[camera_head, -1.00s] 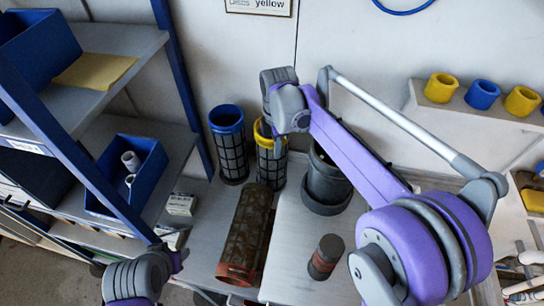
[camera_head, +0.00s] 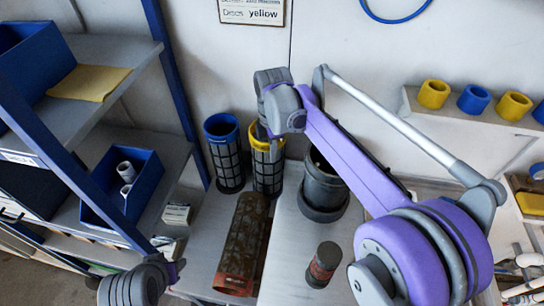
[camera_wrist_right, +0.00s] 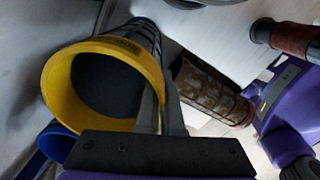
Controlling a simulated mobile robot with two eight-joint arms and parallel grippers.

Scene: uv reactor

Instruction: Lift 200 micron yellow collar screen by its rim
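The yellow collar screen (camera_head: 268,165), a dark mesh cylinder with a yellow top ring, stands upright by the back wall. In the right wrist view its yellow rim (camera_wrist_right: 103,49) faces the camera, with a dark interior. My right gripper (camera_wrist_right: 160,92) reaches the rim; one finger is inside the ring and one outside, close together with the rim between them. It looks shut on the rim. In the head view my wrist partly hides the collar.
A blue collar screen (camera_head: 224,155) stands close on the left. A dark housing (camera_head: 324,188) stands on the right. A brown stained cylinder (camera_head: 242,245) and a small dark red-banded cylinder (camera_head: 323,264) are in front. A shelf with a blue bin (camera_head: 145,177) is at left.

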